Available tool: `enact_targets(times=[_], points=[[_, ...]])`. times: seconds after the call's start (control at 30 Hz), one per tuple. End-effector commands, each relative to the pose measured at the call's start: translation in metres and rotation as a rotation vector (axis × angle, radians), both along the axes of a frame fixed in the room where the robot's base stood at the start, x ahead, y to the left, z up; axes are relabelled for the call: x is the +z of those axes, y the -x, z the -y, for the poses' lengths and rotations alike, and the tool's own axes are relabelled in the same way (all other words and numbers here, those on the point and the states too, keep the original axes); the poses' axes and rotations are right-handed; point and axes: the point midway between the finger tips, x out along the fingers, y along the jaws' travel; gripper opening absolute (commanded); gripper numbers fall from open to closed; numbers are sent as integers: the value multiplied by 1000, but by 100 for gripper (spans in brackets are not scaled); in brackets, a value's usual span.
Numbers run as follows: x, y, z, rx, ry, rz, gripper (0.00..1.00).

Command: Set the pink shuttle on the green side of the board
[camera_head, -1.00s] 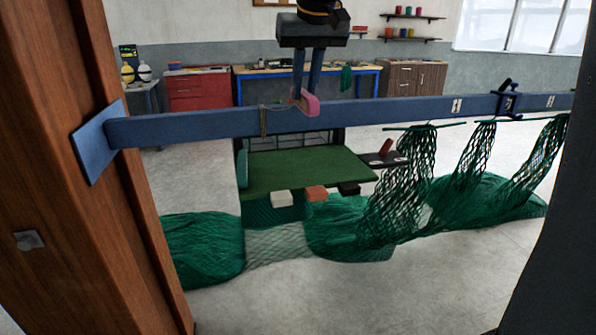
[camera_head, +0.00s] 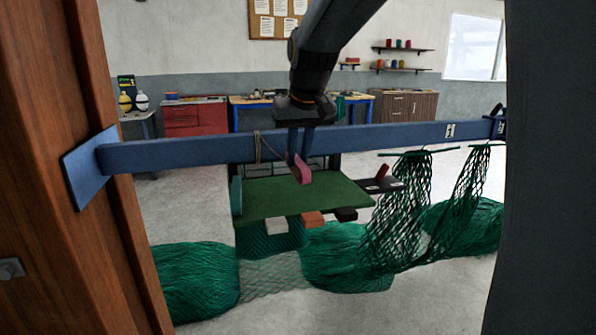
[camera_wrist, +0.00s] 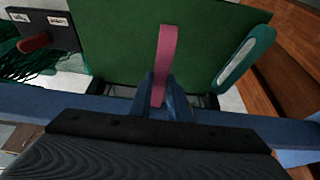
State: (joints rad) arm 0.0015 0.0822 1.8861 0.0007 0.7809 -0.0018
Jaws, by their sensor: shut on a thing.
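The pink shuttle (camera_head: 302,170) is gripped by my gripper (camera_head: 297,158), which is shut on it. In the wrist view the shuttle (camera_wrist: 166,60) sticks out from between the fingertips (camera_wrist: 165,98), over the green board. In the head view the green board (camera_head: 270,196) lies behind and below the blue beam, and the shuttle hangs above its back part. I cannot tell whether the shuttle touches the board. A teal shuttle-like piece (camera_wrist: 244,58) sits at the board's edge in the wrist view; it also shows at the left edge in the head view (camera_head: 237,196).
A dark side plate (camera_head: 405,186) with a red-handled piece (camera_head: 382,171) and labels adjoins the board's right. White (camera_head: 276,226), orange (camera_head: 312,219) and black (camera_head: 345,215) blocks line the front. Green nets (camera_head: 400,220) hang right.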

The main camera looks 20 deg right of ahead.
Motion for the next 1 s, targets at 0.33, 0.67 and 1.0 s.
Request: enact_targets(times=[0.33,0.67,1.0], points=[[-37,0,0,0,0,-3,0],[-47,0,0,0,0,1,0],[-50,0,0,0,0,0,35]])
